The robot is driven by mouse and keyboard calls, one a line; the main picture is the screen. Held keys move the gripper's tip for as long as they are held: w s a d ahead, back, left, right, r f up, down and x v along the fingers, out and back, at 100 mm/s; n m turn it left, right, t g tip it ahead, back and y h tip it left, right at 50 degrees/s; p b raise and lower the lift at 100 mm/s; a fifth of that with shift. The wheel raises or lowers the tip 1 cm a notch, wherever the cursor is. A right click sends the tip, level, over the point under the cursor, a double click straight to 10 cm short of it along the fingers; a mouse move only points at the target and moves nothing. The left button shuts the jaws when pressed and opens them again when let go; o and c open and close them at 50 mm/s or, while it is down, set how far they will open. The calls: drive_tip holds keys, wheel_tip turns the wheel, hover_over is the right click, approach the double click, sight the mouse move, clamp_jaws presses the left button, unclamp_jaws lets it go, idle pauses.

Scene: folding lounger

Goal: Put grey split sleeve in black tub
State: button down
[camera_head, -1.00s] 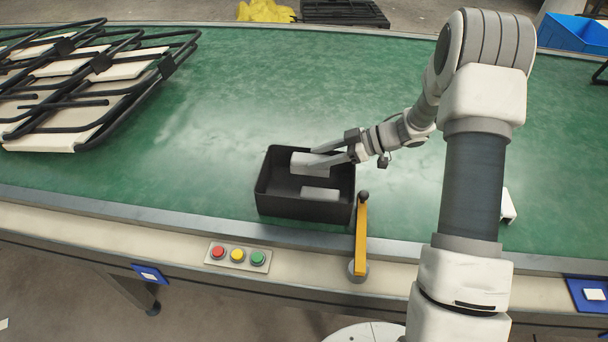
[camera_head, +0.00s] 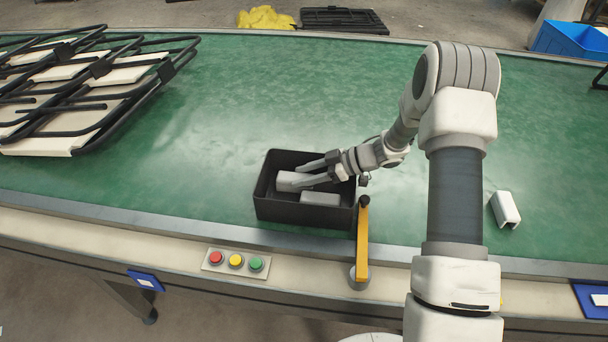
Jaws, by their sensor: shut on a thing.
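The black tub (camera_head: 300,213) stands on the green belt near its front edge. My gripper (camera_head: 307,172) reaches into the tub from the right and is shut on a grey split sleeve (camera_head: 291,181), held inside the left half of the tub. Whether the held sleeve touches the tub floor cannot be told. A second grey sleeve (camera_head: 320,198) lies in the tub, in front and to the right of the held one. A third, pale sleeve (camera_head: 505,209) lies on the belt to the right of my arm, its slot facing the front.
A yellow lever (camera_head: 362,240) stands upright close to the tub's right front corner. Folded lounger frames (camera_head: 95,85) lie at the left. A button panel (camera_head: 236,261) sits on the front rail. The middle belt is clear.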

drive_tip(key=shift+c, duration=1.5)
unclamp_jaws()
drive_tip(key=shift+f, duration=0.1)
